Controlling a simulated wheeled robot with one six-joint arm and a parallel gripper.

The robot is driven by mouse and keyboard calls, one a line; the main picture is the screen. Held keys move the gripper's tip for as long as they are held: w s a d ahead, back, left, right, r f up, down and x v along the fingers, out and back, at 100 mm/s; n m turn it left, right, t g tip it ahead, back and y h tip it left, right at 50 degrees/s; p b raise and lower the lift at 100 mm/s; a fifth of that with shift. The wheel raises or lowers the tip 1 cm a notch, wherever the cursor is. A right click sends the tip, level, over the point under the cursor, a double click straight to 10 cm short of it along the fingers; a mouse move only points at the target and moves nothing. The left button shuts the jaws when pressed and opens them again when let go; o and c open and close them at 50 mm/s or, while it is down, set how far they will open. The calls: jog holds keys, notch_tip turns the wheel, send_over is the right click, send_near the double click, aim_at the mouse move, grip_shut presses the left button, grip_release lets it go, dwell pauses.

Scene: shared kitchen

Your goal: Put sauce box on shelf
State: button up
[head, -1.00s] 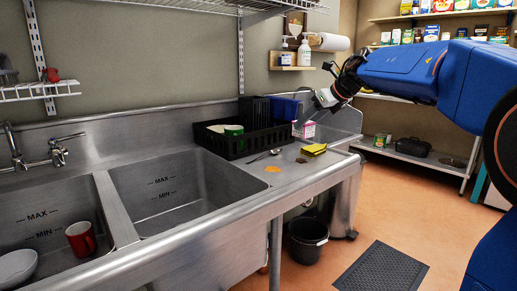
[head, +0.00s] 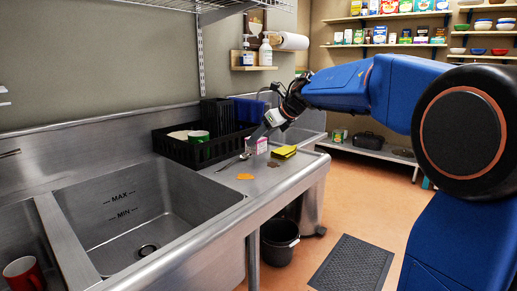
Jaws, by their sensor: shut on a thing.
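My gripper (head: 262,136) is over the right end of the steel counter, pointing down and to the left. It is shut on a small pink and white box (head: 262,145), taken here as the sauce box. The box is small in view and I cannot tell whether it is clear of the counter. Wall shelves (head: 390,46) at the back right hold several boxes and cartons. A low shelf (head: 372,152) stands below them.
A black dish rack (head: 205,152) is left of the gripper. A yellow sponge (head: 284,152), a spoon (head: 232,162) and an orange patch (head: 245,177) lie near it. A black bin (head: 279,243) and dark mat (head: 352,265) are on the floor. Open floor lies right.

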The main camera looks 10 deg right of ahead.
aim_at(263, 145)
jog(key=shift+f, duration=1.85)
jog(key=shift+f, duration=0.1)
jog(key=o, duration=1.3)
jog(key=shift+c, duration=0.2)
jog(key=v, duration=1.2)
